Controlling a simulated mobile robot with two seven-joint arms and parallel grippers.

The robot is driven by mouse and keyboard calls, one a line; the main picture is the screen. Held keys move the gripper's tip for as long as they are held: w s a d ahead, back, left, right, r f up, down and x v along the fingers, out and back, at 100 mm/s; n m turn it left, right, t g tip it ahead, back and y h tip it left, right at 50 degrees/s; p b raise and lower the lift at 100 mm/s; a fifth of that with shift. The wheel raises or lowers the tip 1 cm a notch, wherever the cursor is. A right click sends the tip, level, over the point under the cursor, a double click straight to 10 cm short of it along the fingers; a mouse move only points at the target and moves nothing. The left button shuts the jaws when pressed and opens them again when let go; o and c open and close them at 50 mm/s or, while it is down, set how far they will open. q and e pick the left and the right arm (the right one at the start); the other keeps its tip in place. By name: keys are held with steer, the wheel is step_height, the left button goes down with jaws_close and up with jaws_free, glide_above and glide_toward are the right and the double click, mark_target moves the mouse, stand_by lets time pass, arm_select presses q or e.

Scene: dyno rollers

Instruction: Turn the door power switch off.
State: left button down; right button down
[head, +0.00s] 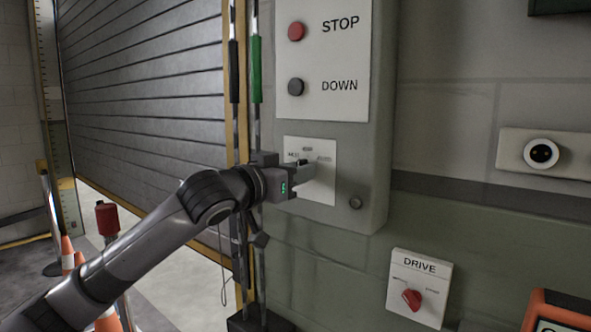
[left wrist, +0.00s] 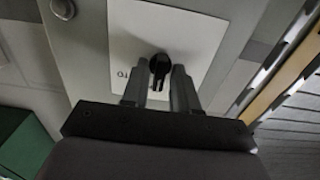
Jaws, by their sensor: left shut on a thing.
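The door power switch is a black rotary knob (left wrist: 160,66) on a white label plate (head: 322,190) low on the grey door control box (head: 372,120). My left gripper (head: 303,172) is at this plate. In the left wrist view my left gripper (left wrist: 160,88) has its two fingers on either side of the knob, shut on it. In the head view the fingers hide most of the knob and part of the plate's lettering, so I cannot read its setting. My right gripper is not in view.
Above on the box are a red STOP button (head: 296,31) and a dark DOWN button (head: 296,87). A DRIVE plate with a red knob (head: 411,299) is at lower right. A socket (head: 541,153) is on the right wall. The slatted roller door (head: 150,90) and traffic cones (head: 68,255) are at left.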

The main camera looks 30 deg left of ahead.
arm_select(q)
steer(key=c, duration=1.2)
jaws_free()
steer(key=shift+o, duration=0.2)
steer(key=s+b, duration=0.2)
steer(key=s, duration=0.5)
steer(key=shift+a+b, duration=0.3)
